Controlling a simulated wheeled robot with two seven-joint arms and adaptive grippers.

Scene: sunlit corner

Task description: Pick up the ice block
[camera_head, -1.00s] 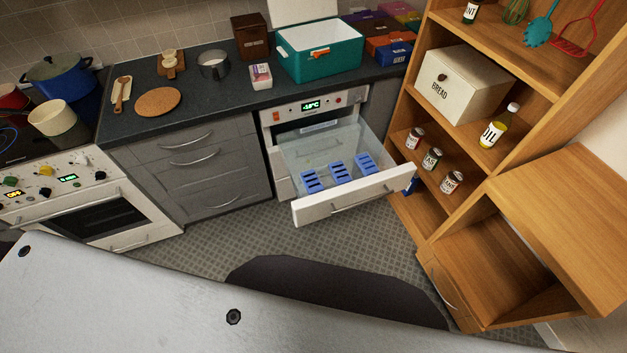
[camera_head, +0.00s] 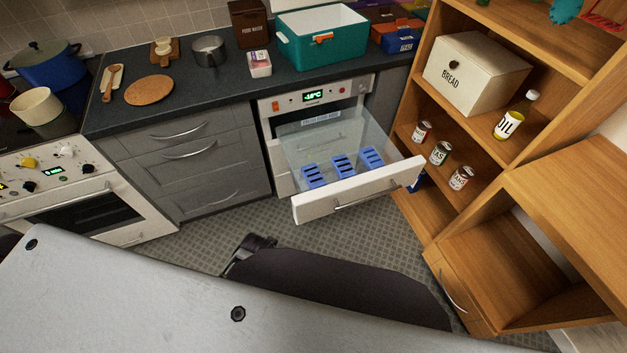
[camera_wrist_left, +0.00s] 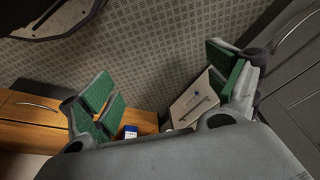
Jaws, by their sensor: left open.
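Three blue slotted ice blocks lie in a row in the open freezer drawer (camera_head: 345,200): a left one (camera_head: 313,176), a middle one (camera_head: 343,166) and a right one (camera_head: 372,157). My left gripper (camera_wrist_left: 165,88) is open and empty, its green-padded fingers wide apart in the left wrist view. The cream drawer front (camera_wrist_left: 194,98) shows beyond the fingers there; the ice blocks cannot be made out in that view. My right gripper is out of view.
The worktop (camera_head: 200,85) holds a teal cool box (camera_head: 322,40) and a small white carton (camera_head: 259,64). A wooden shelf unit (camera_head: 450,200) stands close right of the drawer, with a blue box on its bottom shelf (camera_wrist_left: 131,132).

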